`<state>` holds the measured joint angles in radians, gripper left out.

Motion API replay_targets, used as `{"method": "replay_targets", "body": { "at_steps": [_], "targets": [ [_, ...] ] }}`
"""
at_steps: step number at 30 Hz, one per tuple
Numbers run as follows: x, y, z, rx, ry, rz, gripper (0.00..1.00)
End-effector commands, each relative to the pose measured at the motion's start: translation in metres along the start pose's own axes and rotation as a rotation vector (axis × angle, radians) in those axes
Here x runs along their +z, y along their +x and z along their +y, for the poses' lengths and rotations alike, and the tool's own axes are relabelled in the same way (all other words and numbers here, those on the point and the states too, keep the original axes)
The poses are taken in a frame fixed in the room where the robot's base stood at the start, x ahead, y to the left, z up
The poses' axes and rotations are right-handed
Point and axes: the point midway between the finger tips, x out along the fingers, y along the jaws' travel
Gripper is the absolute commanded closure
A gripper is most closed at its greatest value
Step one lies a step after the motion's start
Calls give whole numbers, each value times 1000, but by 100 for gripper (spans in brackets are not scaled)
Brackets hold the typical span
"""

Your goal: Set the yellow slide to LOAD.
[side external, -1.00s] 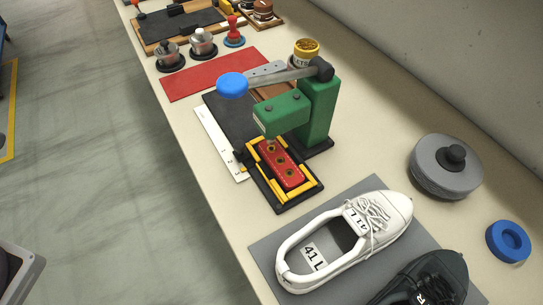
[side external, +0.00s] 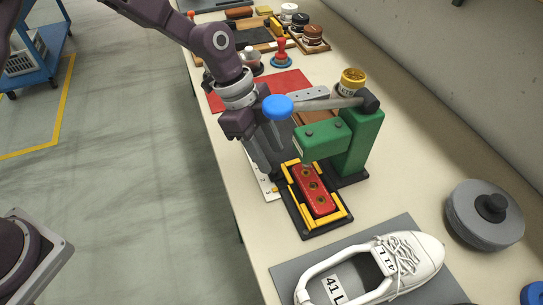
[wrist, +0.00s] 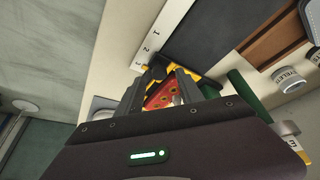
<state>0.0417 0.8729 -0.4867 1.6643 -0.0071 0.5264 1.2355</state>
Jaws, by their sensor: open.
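The green press (side external: 345,145) with a blue-knobbed lever stands on the bench. In front of it, a red block with round holes (side external: 315,190) sits within a yellow frame (side external: 338,220), which appears to be the slide, on a black base (side external: 303,227). Yellow parts (wrist: 207,86) and the red block (wrist: 160,98) show between and beyond my fingers in the wrist view. My gripper (side external: 268,172) is open, pointing down at the left side of the press, close to the slide's far left end. I cannot tell whether it touches. No LOAD mark is readable.
The press's blue lever knob (side external: 277,106) is beside my wrist. A white numbered strip (wrist: 160,35) lies by the slide. A white shoe (side external: 405,260) lies on a grey mat, with a grey round weight (side external: 485,215) to the right. A red mat (side external: 290,82) lies behind.

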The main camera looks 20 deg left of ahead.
Motion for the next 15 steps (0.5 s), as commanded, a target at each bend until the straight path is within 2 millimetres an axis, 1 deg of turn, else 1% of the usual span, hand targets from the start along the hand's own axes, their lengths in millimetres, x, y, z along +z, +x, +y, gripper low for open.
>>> {"method": "replay_targets", "body": {
  "at_steps": [1,4,7,12,13,15],
  "targets": [
    [0,8,1,3,-1,-1,56],
    [0,18,0,2,-1,-1,56],
    [0,22,0,1,-2,-1,56],
    [1,22,0,0,-2,-1,56],
    [1,22,0,0,-2,-1,60],
    [1,22,0,0,-2,-1,74]
  ]
}}
